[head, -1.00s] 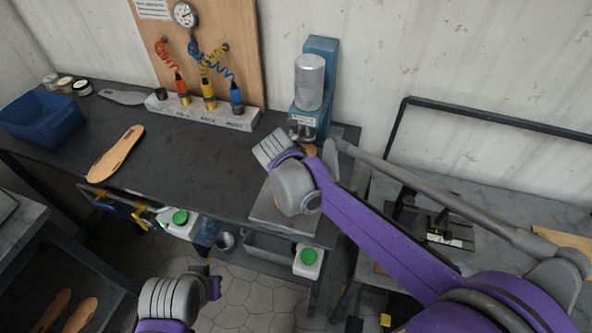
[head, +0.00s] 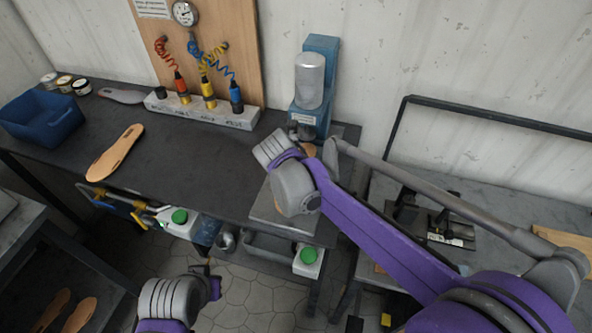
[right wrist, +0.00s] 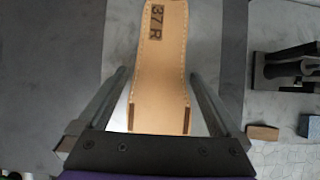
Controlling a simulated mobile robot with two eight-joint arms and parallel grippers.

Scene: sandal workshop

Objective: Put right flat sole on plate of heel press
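The right flat sole (right wrist: 162,65), tan with stitched edges and marked "37 R", lies lengthwise between the fingers of my right gripper (right wrist: 157,74) in the right wrist view. A gap shows on each side, so the gripper looks open around it. In the head view my right arm's wrist hides most of that sole; a small tan bit (head: 309,150) shows beside the wrist under the press. The heel press (head: 318,75) has a blue frame and a silver cylinder. Its plate is hidden, so I cannot tell whether the sole rests on it. My left gripper (head: 213,286) hangs low, its fingers barely visible.
Another tan sole (head: 115,153) lies on the dark bench (head: 190,160), near a blue bin (head: 42,118). A tool rack (head: 205,110) stands along the back. A second table (head: 500,205) with a black fixture (head: 432,222) is at right. The bench middle is clear.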

